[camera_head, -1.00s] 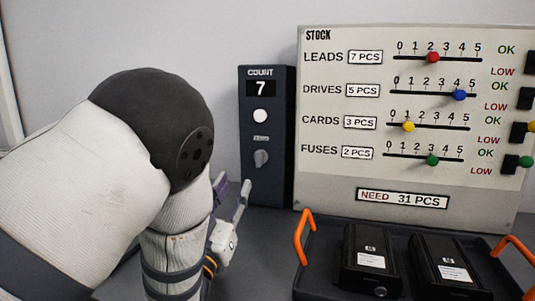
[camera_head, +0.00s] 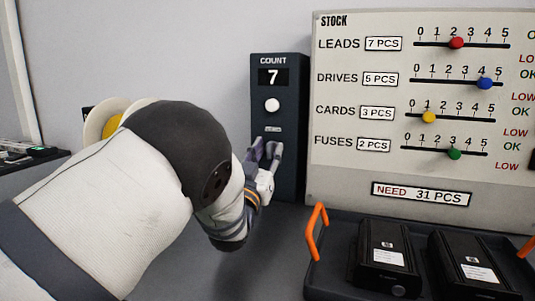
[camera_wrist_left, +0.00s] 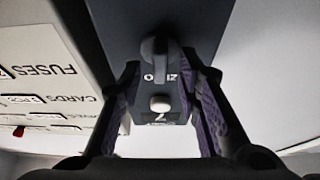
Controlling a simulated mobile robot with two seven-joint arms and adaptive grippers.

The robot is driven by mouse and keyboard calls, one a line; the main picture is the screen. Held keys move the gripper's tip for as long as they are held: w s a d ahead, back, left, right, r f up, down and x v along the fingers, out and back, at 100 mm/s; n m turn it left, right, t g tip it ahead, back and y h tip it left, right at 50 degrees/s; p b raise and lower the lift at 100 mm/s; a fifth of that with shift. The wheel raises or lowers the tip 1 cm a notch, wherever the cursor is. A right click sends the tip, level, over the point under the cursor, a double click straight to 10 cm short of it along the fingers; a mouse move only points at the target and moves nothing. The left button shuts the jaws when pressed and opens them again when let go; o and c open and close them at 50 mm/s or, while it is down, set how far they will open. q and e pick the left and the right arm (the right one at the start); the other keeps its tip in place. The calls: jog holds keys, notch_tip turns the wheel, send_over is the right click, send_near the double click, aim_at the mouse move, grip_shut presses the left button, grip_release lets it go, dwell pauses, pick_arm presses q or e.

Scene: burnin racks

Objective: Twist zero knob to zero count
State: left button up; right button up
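The dark count box (camera_head: 291,160) stands upright against the wall, and its display (camera_head: 273,77) reads 7. A round white button (camera_head: 272,105) sits below the display. The grey zero knob (camera_wrist_left: 158,50) shows in the left wrist view, which sees the box upside down; in the head view the gripper hides it. My left gripper (camera_head: 265,149) is in front of the lower part of the box. In the wrist view its two fingers (camera_wrist_left: 161,68) are spread, with the knob near the gap between their tips. I cannot tell any contact. My right gripper is not in view.
The stock board (camera_head: 345,185) with coloured sliders stands right of the box. A black tray (camera_head: 330,282) with orange handles and black units sits in front of it. A white and yellow round object (camera_head: 103,122) is partly behind my left arm.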

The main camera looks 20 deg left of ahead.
pick_arm(q)
grip_shut()
jog(key=shift+m, duration=0.4)
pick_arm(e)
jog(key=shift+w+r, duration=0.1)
pick_arm(q)
jog(key=m+h, duration=0.2)
jog(key=m, duration=0.2)
jog(key=shift+r+h+p, duration=0.1)
jog(key=shift+h+p, duration=0.25)
jog(key=shift+h, duration=0.05)
jog(key=m+g+h, duration=0.1)
jog(key=m+h, duration=0.1)
jog(key=m, duration=0.3)
jog(key=shift+p, duration=0.35)
jog(key=m+g+h, duration=0.1)
jog(key=m, duration=0.1)
jog(key=m+g, duration=0.1)
jog(key=m, duration=0.2)
jog(key=shift+h+p, duration=0.4)
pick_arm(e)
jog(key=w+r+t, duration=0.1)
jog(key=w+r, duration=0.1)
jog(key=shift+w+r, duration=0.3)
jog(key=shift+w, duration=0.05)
pick_arm(q)
jog(key=shift+f+m, duration=0.2)
jog(key=shift+m, duration=0.3)
